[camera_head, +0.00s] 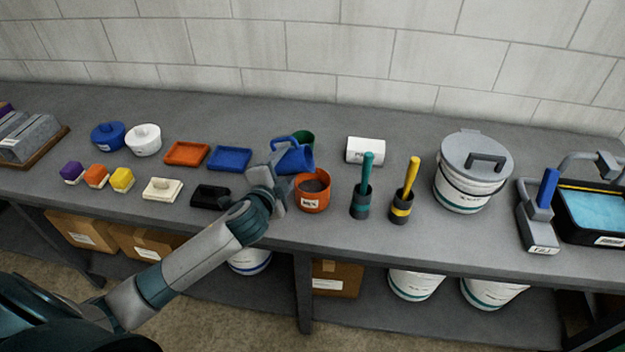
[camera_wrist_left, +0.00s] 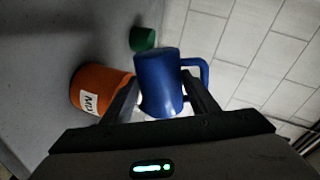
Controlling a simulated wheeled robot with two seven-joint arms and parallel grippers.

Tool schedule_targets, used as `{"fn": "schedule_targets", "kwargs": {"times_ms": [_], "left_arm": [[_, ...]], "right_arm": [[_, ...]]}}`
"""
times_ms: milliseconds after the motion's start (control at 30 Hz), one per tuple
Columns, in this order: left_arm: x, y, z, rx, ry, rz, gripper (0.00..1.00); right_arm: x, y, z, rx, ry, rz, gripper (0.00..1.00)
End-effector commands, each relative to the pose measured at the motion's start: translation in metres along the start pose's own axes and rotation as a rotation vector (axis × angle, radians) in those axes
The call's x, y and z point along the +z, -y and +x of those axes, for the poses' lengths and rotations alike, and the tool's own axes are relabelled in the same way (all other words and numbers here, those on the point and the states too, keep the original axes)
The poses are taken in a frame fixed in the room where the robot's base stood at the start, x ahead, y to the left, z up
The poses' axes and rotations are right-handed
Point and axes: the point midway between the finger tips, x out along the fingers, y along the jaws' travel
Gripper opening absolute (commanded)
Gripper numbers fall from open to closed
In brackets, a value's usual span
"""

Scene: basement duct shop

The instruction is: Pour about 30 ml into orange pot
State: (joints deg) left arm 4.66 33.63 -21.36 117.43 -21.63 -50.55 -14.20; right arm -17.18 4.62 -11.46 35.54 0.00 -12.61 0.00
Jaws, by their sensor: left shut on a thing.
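The orange pot (camera_head: 313,196) stands upright on the bench, with dark contents showing inside and a white label on its front. It also shows in the left wrist view (camera_wrist_left: 97,84). A blue pitcher (camera_head: 294,160) is tilted to the right, its mouth end close to the orange pot's rim. In the left wrist view, the blue pitcher (camera_wrist_left: 158,84) sits between the fingers of my left gripper (camera_wrist_left: 165,95), which is shut on it. My left gripper (camera_head: 272,186) is just left of the orange pot. No stream of liquid is visible. My right gripper is not in view.
A green pot (camera_head: 304,139) stands behind the pitcher. Two dark holders with a teal-handled tool (camera_head: 367,172) and a yellow-handled tool (camera_head: 411,176) stand right of the orange pot. A white roll (camera_head: 365,151) lies behind. Trays and small blocks fill the left; a lidded bucket (camera_head: 467,194) stands right.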

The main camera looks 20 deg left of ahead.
Motion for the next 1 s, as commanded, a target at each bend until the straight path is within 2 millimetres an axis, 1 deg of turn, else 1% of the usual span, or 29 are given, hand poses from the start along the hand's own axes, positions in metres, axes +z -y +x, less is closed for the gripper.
{"fn": "schedule_targets", "kwargs": {"times_ms": [767,1000], "left_arm": [[0.013,0.004,-0.001,-0.001,0.005,0.022,0.29],[0.016,0.007,-0.001,-0.001,0.009,0.032,0.29]], "right_arm": [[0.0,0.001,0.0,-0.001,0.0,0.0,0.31],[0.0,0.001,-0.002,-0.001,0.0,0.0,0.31]]}}
